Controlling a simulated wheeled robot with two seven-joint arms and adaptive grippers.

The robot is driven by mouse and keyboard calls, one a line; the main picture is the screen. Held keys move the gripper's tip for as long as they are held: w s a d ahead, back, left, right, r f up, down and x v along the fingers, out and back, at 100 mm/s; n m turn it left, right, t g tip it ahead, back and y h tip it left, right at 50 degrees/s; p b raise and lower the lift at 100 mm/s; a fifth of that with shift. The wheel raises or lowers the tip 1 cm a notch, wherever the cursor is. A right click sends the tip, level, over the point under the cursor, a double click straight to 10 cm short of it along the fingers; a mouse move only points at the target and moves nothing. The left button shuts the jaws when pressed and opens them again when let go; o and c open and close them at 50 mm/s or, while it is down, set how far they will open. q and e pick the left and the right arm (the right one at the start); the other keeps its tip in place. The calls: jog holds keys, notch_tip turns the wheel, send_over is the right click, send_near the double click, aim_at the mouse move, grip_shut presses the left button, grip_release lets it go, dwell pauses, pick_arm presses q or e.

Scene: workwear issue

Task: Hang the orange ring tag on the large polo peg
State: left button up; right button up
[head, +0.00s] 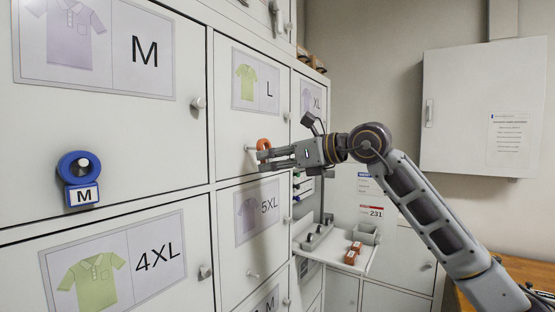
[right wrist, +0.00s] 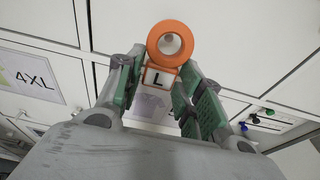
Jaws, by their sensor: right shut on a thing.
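The orange ring tag (head: 263,143) is at the fingertips of my right gripper (head: 268,158), in front of the L door with the green polo sign (head: 255,82). In the right wrist view the orange ring (right wrist: 153,43) stands above its small L plate (right wrist: 159,79), between the fingers of the right gripper (right wrist: 156,88), which is shut on the tag. The large polo peg (head: 250,148) sticks out of the L door right beside the ring. A pale round shape shows inside the ring's hole; I cannot tell whether the peg passes through. My left gripper is not in view.
A blue ring tag marked M (head: 80,180) hangs on the M door at the left. Knobs (head: 198,103) stick out from the doors. A shelf (head: 335,250) with small red-brown items (head: 352,253) lies below my right arm. A white wall cabinet (head: 480,105) is at the right.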

jog(key=shift+w+a, duration=0.35)
jog(key=shift+a, duration=0.2)
jog(key=shift+w+a+p, duration=0.35)
jog(key=shift+a+p, duration=0.15)
jog(key=shift+p, duration=0.05)
jog(key=shift+w+a+f, duration=0.3)
jog(key=shift+w+a, duration=0.05)
jog(key=shift+a, duration=0.05)
jog(key=shift+w+a, duration=0.1)
jog(key=shift+a, duration=0.05)
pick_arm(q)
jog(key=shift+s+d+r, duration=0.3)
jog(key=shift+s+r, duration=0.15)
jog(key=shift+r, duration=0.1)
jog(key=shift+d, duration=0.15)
